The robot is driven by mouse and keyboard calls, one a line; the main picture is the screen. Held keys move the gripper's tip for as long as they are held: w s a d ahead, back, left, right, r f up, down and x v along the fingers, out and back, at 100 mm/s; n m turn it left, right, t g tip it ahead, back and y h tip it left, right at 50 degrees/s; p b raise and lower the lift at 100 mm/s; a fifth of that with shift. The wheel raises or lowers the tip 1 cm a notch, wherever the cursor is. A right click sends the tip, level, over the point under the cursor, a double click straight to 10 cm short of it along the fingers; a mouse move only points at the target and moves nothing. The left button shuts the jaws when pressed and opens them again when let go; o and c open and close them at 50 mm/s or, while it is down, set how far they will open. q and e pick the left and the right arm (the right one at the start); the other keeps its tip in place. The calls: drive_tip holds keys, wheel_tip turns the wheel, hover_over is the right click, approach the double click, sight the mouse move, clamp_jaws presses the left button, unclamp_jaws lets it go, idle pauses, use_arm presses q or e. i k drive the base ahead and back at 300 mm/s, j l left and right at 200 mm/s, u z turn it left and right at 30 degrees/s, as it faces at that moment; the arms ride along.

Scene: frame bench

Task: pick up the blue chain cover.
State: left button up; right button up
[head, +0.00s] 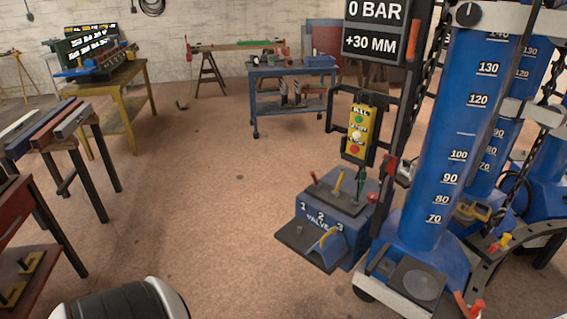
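I cannot pick out a blue chain cover with certainty. Dark chains (421,75) hang beside the tall blue column (468,120) with number marks on the right. Neither of my grippers is in view.
A blue cart (290,68) and a yellow bench (140,80) stand at the back. A red shelf unit (18,215) is at the near left. A yellow button box (358,132) hangs by the display (375,28). The brown floor (205,190) in the middle is clear.

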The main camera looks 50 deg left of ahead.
sight(331, 246)
drive_tip(key=u, duration=1.2)
drive_tip(key=z, duration=2.15)
drive_tip(key=u, duration=2.15)
drive_tip(key=i+j+z, duration=0.25)
drive_tip(key=i, duration=0.2)
drive_tip(key=i+j+z, duration=0.25)
drive_tip(key=i, duration=0.15)
